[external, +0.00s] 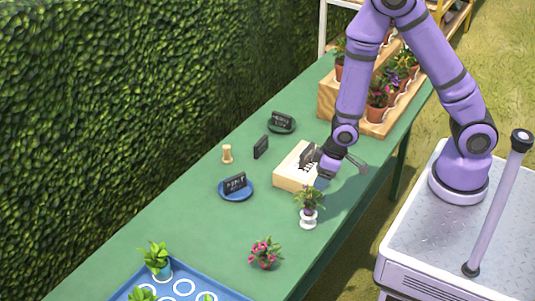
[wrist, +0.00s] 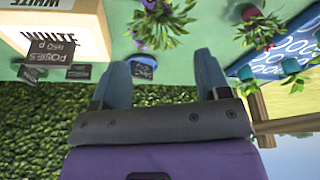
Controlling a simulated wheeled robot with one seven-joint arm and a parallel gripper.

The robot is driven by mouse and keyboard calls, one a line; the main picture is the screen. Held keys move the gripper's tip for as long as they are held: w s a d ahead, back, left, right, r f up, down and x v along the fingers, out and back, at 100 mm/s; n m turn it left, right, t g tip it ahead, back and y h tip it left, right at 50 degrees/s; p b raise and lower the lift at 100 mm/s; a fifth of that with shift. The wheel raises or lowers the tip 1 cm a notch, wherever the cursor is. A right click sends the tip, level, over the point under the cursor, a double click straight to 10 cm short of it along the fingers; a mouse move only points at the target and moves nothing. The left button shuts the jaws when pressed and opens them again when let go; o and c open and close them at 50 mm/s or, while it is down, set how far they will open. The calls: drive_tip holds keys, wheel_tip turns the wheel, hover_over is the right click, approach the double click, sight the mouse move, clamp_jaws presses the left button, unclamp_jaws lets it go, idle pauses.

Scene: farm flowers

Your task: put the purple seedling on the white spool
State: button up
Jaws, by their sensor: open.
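The purple seedling (external: 309,198), a leafy plant with a small purple pot, stands upright on the white spool (external: 308,220) near the table's front edge. In the wrist view the seedling (wrist: 165,24) shows at the top, beyond and between the fingertips. Its purple pot is partly cut off there, and I cannot make out the spool. My gripper (external: 335,163) is open and empty, above and behind the seedling, by the right end of the wooden box. Both fingers also show apart in the wrist view (wrist: 162,65), touching nothing.
The pale wooden box (external: 292,182) is beside the gripper. A pink-flowered plant (external: 265,252) and a blue tray (external: 215,289) with seedlings are nearer the camera. A blue dish (external: 236,195), wooden peg (external: 227,154) and black signs stand behind. Potted plants fill a stepped rack (external: 327,98).

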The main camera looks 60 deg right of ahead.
drive_tip(key=shift+s+r, duration=0.1)
drive_tip(key=shift+r, duration=0.1)
drive_tip(key=s+d+r+m+t, duration=0.1)
drive_tip(key=d+r, duration=0.4)
drive_tip(key=r, duration=0.6)
drive_tip(key=s+d+r+m, duration=0.1)
drive_tip(key=d+r, duration=0.4)
drive_tip(key=r, duration=0.7)
drive_tip(key=s+d+r+m, duration=0.1)
drive_tip(key=s+d+r, duration=0.2)
drive_tip(key=s+r, duration=0.3)
drive_tip(key=s+d+r+m+t+h, duration=0.1)
drive_tip(key=s+d+r, duration=0.3)
drive_tip(key=s+r, duration=0.3)
drive_tip(key=shift+s+d+r, duration=0.15)
drive_tip(key=shift+s+r, duration=0.05)
drive_tip(key=shift+s, duration=0.95)
